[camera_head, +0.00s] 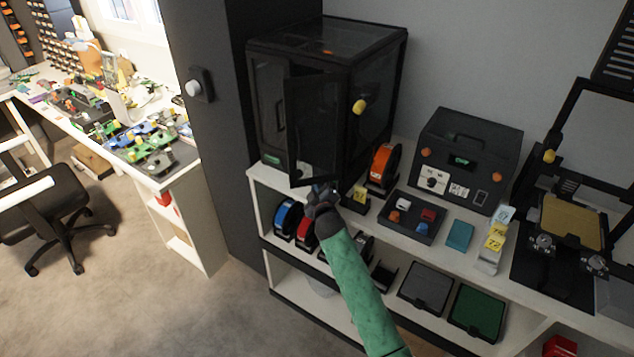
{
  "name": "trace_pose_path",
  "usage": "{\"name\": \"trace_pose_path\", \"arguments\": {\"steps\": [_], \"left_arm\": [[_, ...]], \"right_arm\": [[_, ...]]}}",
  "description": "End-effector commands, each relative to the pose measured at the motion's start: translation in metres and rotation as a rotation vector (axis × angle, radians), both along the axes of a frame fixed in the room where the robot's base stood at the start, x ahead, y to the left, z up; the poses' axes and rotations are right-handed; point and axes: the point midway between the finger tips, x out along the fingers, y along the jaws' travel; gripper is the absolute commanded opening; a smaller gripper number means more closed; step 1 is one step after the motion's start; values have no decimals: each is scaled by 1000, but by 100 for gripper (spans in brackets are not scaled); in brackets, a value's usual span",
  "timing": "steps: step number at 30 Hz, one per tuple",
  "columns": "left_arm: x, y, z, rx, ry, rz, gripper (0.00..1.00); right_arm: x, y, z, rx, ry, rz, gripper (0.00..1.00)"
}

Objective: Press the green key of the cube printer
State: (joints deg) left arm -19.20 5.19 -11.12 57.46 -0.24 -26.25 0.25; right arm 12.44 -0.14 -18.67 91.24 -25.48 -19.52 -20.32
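The cube printer (320,50) is a black box-shaped enclosure at the back of the white shelf top. Its dark front door (312,125) stands swung open toward me. A small green patch (271,159) at the lower left of its front looks like the green key, but it is too small to be sure. My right gripper (321,190), on a green-sleeved arm from the bottom, is at the door's lower edge, right of and lower than the green patch. I cannot tell whether it touches the door or whether its fingers are open. My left gripper is not in view.
The shelf top also holds an orange spool (384,165), a parts tray (411,217), a dark control box (468,150) and an open-frame printer (565,225). A dark column (222,130) stands left of the cube printer. Floor (130,290) is free at left.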

Motion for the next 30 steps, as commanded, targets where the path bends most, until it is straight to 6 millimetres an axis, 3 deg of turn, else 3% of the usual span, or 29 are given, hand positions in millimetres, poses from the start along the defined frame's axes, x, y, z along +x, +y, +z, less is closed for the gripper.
{"name": "trace_pose_path", "arguments": {"steps": [20,30], "left_arm": [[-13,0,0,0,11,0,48],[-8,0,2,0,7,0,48]], "right_arm": [[-15,11,0,0,0,0,0],[-24,17,-1,1,2,0,0]]}}
